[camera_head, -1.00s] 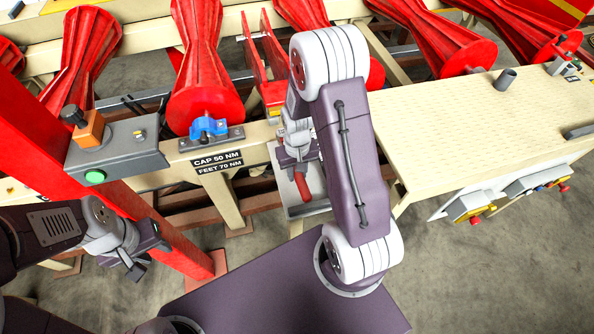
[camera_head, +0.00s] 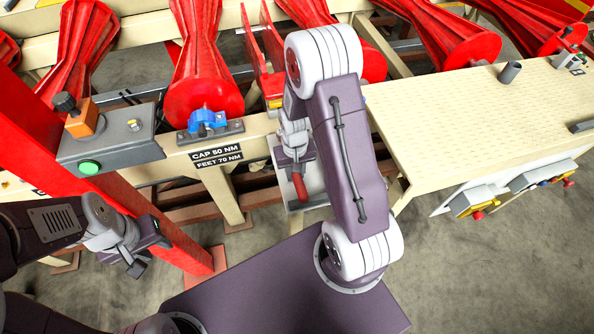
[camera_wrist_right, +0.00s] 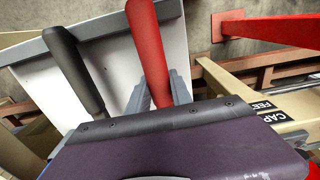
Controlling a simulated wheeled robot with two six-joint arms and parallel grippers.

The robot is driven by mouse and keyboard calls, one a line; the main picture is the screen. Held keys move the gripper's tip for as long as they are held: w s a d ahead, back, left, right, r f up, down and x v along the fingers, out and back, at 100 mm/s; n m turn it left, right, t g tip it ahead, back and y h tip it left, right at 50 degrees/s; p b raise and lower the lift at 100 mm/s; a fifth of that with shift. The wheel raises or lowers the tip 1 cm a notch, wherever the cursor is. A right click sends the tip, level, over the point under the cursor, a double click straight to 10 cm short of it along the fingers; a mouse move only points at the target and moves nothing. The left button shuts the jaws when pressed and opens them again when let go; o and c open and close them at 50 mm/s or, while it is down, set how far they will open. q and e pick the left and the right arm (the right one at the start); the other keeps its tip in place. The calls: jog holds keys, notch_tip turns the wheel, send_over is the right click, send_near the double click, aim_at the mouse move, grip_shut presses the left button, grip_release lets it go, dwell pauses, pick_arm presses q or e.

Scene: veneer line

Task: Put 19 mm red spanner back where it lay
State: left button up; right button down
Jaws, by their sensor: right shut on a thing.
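The red-handled spanner (camera_head: 299,186) is at a grey-rimmed pale tray (camera_head: 313,189) on the front of the line; its handle (camera_wrist_right: 149,42) stands out in the right wrist view. My right gripper (camera_wrist_right: 158,90) is shut on it, with a grey finger on each side. The spanner's head is hidden by the gripper body. I cannot tell whether the spanner touches the tray. A black-handled tool (camera_wrist_right: 72,65) lies in the tray to the left of the red handle in the wrist view. My left gripper (camera_head: 140,265) hangs empty at the lower left; its jaw gap is unclear.
A grey control box (camera_head: 112,150) with a green button and a red post (camera_head: 150,213) stand near my left arm. A label plate (camera_head: 216,155) is left of the tray. A pale table (camera_head: 440,115) lies to the right. Red rollers (camera_head: 205,90) stand behind.

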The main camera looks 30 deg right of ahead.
jog(key=shift+a, duration=0.15)
jog(key=shift+f+b, duration=0.35)
jog(key=shift+f, duration=0.2)
dwell(0.3)
jog(key=c, duration=1.1)
grip_release()
notch_tip(320, 180, up, 8)
jog(key=p, duration=0.7)
jog(key=shift+r, duration=0.1)
